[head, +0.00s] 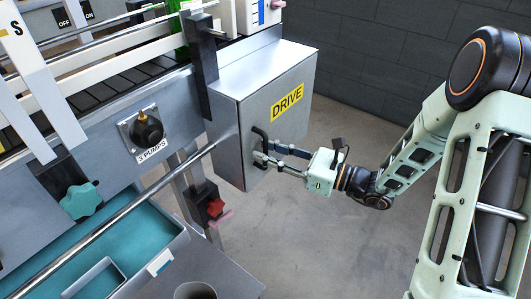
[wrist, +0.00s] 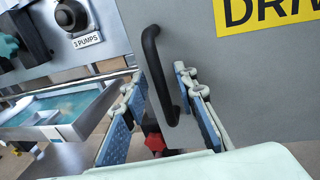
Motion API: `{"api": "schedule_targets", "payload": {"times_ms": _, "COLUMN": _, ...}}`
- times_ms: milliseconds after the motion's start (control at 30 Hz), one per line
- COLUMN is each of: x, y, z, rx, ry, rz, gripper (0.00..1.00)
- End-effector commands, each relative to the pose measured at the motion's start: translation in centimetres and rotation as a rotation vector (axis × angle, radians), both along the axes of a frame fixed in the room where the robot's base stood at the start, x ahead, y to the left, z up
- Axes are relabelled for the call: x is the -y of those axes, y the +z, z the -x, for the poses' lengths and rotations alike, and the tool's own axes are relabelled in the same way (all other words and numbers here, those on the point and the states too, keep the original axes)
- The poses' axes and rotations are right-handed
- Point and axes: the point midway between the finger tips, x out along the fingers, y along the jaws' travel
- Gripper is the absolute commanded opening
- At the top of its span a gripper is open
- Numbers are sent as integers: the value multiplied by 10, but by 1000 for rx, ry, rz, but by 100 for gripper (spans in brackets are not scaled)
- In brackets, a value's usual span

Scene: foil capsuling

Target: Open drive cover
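The drive cover (head: 240,110) is a grey metal box front with a yellow DRIVE label (head: 287,103); it looks closed. Its black bar handle (wrist: 152,55) is upright in the wrist view and also shows at the cover's lower part in the head view (head: 256,140). My gripper (head: 262,158) is at the handle. In the wrist view its two blue-padded fingers (wrist: 160,105) are apart, one on each side of the handle's lower part. The handle lies nearer the right finger; whether it touches is unclear. The gripper looks open.
A black knob labelled 3 PUMPS (head: 147,130) is on the machine panel left of the cover. A red knob (head: 215,207) is below the cover. A teal tray (head: 60,262) and metal rail are at lower left. The floor (head: 300,240) below and right of the box is clear.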

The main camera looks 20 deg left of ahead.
Motion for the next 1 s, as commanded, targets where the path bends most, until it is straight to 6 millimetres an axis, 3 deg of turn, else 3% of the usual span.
{"api": "schedule_targets", "payload": {"times_ms": 367, "x": -8, "y": 1, "z": -2, "rx": 1, "ry": -1, "rz": 0, "gripper": 26}}
{"api": "schedule_targets", "payload": {"times_ms": 633, "x": -8, "y": 0, "z": -2, "rx": 1, "ry": -1, "rz": 0, "gripper": 0}}
{"api": "schedule_targets", "payload": {"times_ms": 1000, "x": -7, "y": 0, "z": -2, "rx": 1, "ry": -1, "rz": 0, "gripper": 0}}
